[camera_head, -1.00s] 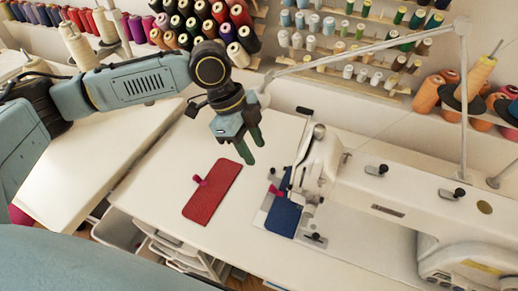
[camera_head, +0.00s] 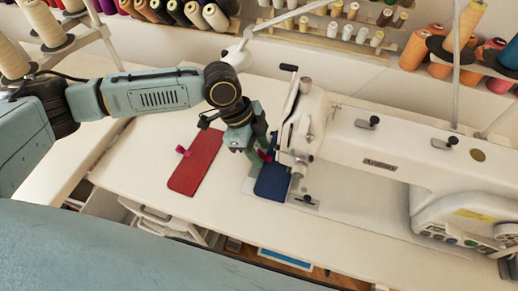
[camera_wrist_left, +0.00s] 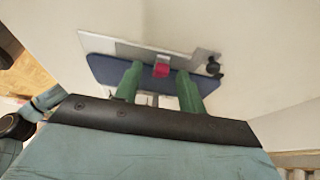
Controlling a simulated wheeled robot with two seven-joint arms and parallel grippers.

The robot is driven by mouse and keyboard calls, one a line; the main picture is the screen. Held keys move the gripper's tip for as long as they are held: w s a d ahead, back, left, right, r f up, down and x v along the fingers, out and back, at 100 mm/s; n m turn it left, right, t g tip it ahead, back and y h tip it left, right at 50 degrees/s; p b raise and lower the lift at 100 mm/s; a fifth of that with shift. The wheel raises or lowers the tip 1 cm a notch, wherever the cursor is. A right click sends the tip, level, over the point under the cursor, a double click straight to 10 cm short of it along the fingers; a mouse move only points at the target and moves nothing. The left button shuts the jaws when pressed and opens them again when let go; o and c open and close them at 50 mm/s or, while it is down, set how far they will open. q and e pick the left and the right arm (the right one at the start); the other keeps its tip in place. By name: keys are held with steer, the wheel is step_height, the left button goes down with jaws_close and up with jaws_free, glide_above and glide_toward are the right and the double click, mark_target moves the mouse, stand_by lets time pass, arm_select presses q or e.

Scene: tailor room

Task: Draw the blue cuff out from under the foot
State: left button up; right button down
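The blue cuff (camera_head: 272,184) lies on the metal plate of the sewing machine, partly under the machine's head and foot. It also shows in the wrist view (camera_wrist_left: 105,69), with a pink-red tab (camera_wrist_left: 161,70) standing on it. My left gripper (camera_head: 259,157) is over the cuff's near-left part, at the tab. In the left wrist view its two green fingers are apart, one on each side of the tab, with gaps still visible. The foot's contact with the cuff is hidden. My right gripper is not in view.
The white sewing machine (camera_head: 378,150) stands just right of the left gripper. A red cuff (camera_head: 195,162) with its own tab lies on the white table (camera_head: 140,165) to the left. Thread racks line the wall behind. The table in front is clear.

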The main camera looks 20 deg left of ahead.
arm_select(q)
steer(key=shift+f, duration=0.1)
jaws_close()
steer(key=shift+a, duration=0.15)
steer(key=shift+a+p, duration=0.65)
steer(key=shift+a, duration=0.35)
steer(key=shift+r, duration=0.2)
steer(key=shift+a+r+p, duration=0.15)
steer(key=shift+r+p, duration=2)
steer(key=shift+p, duration=0.6)
